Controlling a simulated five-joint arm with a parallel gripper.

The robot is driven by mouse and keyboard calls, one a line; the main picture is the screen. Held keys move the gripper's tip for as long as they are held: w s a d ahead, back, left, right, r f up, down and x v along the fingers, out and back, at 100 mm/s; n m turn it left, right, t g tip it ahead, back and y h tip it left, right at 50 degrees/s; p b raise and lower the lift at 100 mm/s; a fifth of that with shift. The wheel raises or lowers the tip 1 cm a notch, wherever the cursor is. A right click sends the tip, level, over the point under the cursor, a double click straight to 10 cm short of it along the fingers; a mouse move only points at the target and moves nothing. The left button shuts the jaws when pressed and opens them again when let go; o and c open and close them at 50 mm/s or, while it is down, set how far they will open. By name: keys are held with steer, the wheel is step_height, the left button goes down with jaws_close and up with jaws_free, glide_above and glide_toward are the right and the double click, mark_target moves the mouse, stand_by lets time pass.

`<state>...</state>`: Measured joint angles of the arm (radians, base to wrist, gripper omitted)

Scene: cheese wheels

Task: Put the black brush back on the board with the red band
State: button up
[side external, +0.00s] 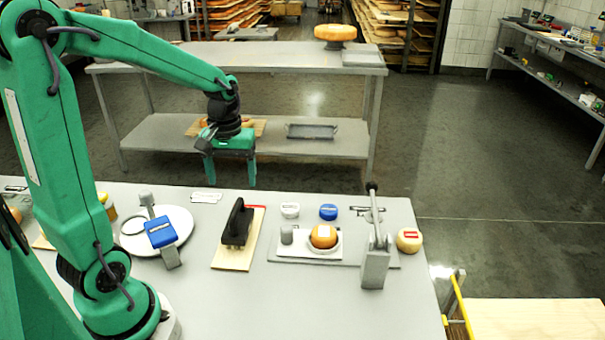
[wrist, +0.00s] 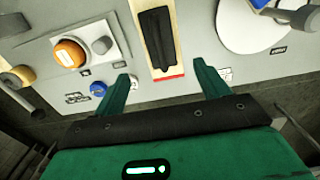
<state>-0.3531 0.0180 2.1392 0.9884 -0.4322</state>
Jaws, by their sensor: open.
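The black brush (side external: 239,222) has a raised handle and rests on a narrow pale board (side external: 230,259). The board's red band (side external: 257,207) crosses its far end. In the wrist view the brush (wrist: 157,38) lies lengthwise along the board (wrist: 173,28), near the red band (wrist: 169,78). My gripper (side external: 229,181) is open and empty, pointing down, high above the far edge of the table and clear of the brush. In the wrist view my gripper's fingers (wrist: 161,72) spread on either side of the board's red-banded end, with nothing between them.
Left of the board are a white disc (side external: 184,219) and a blue-topped device (side external: 160,232). Right of it stand an orange cheese (side external: 323,236) on a scale, a blue lid (side external: 328,211) and a grey lever press (side external: 375,268). Narrow bare strips flank the board.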

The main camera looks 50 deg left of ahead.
steer(key=shift+r, duration=0.1)
steer(key=s+d+r+m+t, duration=0.5)
steer(key=s+d+r+m, duration=0.3)
steer(key=d, duration=0.3)
steer(key=shift+s+d+r+m+t, duration=0.15)
steer(key=shift+s+d+m+t, duration=0.15)
steer(key=shift+s+m, duration=0.2)
